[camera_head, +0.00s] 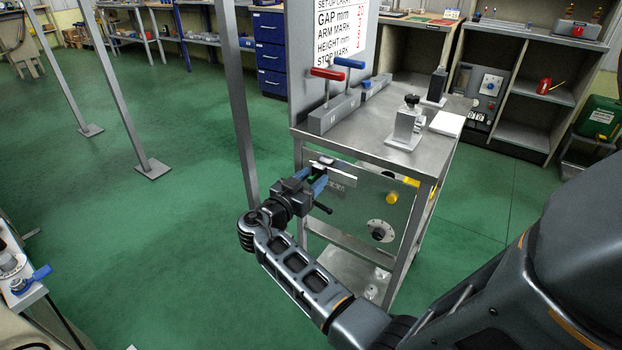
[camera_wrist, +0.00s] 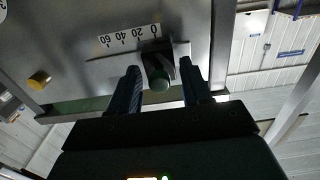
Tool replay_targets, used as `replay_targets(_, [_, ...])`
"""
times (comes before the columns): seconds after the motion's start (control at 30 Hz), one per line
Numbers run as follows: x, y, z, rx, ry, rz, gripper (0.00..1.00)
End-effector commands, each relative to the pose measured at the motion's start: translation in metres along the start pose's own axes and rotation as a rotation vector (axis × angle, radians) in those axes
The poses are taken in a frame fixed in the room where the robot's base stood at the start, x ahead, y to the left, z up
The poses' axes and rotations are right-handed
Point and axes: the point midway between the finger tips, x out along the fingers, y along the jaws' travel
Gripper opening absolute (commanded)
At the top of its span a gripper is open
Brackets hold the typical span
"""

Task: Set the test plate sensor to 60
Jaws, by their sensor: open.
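The test plate (camera_head: 350,205) is a grey panel on the front of the metal stand. In the wrist view, the plate (camera_wrist: 75,72) carries a white scale (camera_wrist: 128,35) marked 0, 20, 40 and 60, with the numbers upside down. The sensor is a dark slider with a rounded green end (camera_wrist: 159,82), at the 0 end of the scale. My gripper (camera_head: 318,181) is at the plate's upper left. Its blue fingers (camera_wrist: 161,75) are open on either side of the slider, with visible gaps.
A yellow knob (camera_head: 392,198) and a round dial (camera_head: 381,230) are on the plate, right of my gripper. Red (camera_head: 328,74) and blue (camera_head: 349,63) handles stand on the stand's top (camera_head: 375,135). A grey post (camera_head: 236,100) rises just left of the stand.

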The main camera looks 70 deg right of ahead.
Motion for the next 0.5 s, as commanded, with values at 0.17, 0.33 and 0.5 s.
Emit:
replay_targets(0.17, [0.0011,-0.0001,0.0002,0.000,0.000,-0.001,0.48])
replay_targets(0.33, [0.0009,-0.0001,0.0002,0.000,0.000,-0.001,0.39])
replay_targets(0.5, [0.0007,-0.0001,0.0001,0.000,0.000,-0.001,0.23])
